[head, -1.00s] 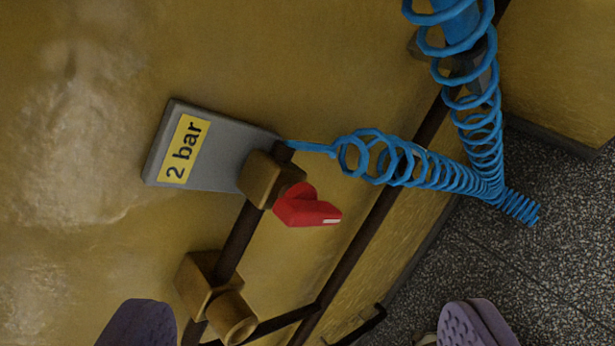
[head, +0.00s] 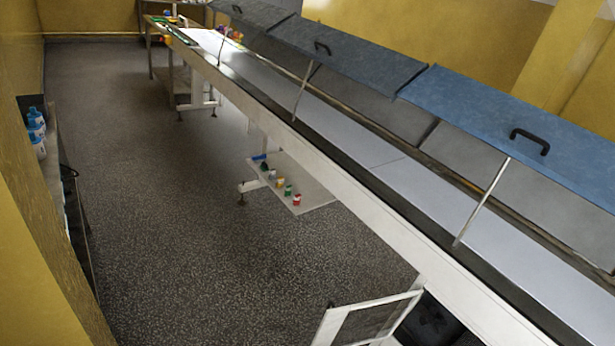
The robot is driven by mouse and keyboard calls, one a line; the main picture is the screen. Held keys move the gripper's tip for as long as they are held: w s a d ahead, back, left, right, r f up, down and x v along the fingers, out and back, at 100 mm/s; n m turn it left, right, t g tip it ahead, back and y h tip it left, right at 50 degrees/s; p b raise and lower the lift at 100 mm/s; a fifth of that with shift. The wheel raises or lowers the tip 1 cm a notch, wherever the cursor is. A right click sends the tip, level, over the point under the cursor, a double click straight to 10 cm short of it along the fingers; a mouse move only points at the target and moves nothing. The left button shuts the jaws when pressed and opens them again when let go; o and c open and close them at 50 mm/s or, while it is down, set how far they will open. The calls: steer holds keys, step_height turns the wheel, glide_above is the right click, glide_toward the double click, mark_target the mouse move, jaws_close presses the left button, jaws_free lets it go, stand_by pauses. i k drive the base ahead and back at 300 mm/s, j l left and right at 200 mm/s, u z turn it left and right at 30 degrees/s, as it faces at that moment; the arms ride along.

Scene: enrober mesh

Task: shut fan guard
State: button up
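A white-framed mesh panel (head: 375,301), which looks like the fan guard, stands swung out from the side of the long conveyor at the bottom of the head view. Its lower part is cut off by the picture edge. Beside it, under the conveyor, a dark round shape (head: 432,320) shows in an opening and may be the fan. My gripper is not in view.
The long conveyor (head: 340,205) runs diagonally, with blue lids (head: 500,110) propped open on thin rods. A low shelf (head: 315,198) with small coloured items juts out beneath it. Blue-capped bottles (head: 37,135) stand at left by the wall. The speckled floor (head: 190,210) is clear.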

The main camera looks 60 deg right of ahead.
mark_target(333, 318)
steer(key=i+z, duration=0.1)
steer(key=z, duration=0.25)
steer(key=i+l+z, duration=0.1)
steer(key=z, duration=0.55)
steer(key=i, duration=2.45)
steer(key=i+j+z, duration=0.1)
steer(key=i+z, duration=0.15)
steer(key=i, duration=0.3)
steer(key=i+j+z, duration=0.25)
steer(key=i, duration=0.3)
steer(key=i+j+z, duration=0.25)
steer(key=i, duration=0.25)
steer(key=z, duration=3.9)
